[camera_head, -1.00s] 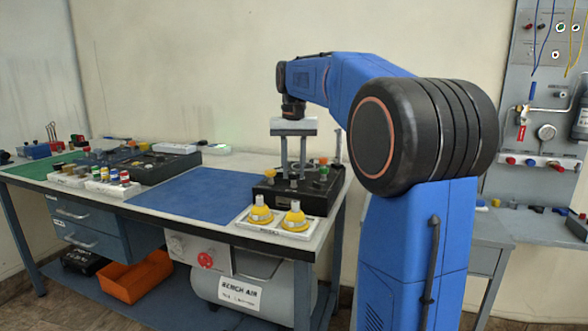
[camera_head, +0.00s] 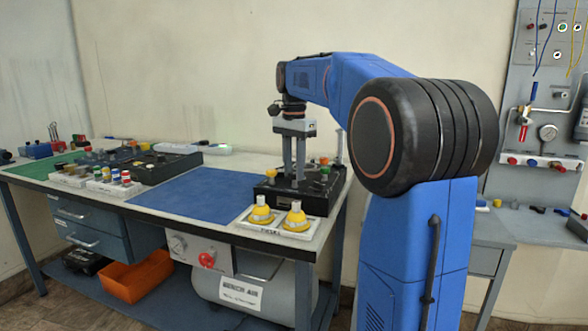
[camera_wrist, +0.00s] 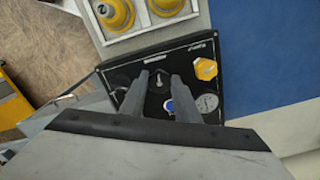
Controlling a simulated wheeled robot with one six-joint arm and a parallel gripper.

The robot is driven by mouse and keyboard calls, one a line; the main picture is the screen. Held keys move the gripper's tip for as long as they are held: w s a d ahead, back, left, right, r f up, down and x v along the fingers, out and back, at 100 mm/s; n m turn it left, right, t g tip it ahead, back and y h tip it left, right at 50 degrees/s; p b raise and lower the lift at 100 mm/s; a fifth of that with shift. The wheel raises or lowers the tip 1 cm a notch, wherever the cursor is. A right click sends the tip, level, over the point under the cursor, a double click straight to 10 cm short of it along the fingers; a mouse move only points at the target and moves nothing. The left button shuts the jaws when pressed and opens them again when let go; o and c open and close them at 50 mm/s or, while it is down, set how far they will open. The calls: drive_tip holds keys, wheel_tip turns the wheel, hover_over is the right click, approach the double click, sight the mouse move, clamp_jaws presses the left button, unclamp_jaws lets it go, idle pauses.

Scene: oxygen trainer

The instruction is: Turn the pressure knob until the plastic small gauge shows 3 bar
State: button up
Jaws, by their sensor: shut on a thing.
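My gripper (camera_head: 294,180) points straight down over the black panel box (camera_head: 325,203) at the right end of the bench. In the wrist view its two fingers (camera_wrist: 160,82) reach down on either side of a dark knob with a pale pointer mark, shut on it. Fingers hide part of the knob. A small round white-faced gauge (camera_wrist: 207,103) sits on the panel beside the right finger; its reading is too small to tell. A blue part (camera_wrist: 169,104) shows between the fingers, and a yellow knob (camera_wrist: 206,69) stands to the right.
A white tray with two yellow domed parts (camera_head: 262,214) stands directly in front of the box. A blue mat (camera_head: 193,186) lies clear to its left. Other switch boxes (camera_head: 155,167) stand farther left. A wall panel with a gauge (camera_head: 547,132) is at the right.

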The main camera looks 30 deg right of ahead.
sight(294, 173)
drive_tip(key=shift+m, duration=0.3)
drive_tip(key=o, duration=1.1)
drive_tip(key=shift+c, duration=0.2)
drive_tip(key=shift+r, duration=0.1)
wheel_tip(294, 173, up, 17)
drive_tip(key=shift+r, duration=0.1)
idle(0.4)
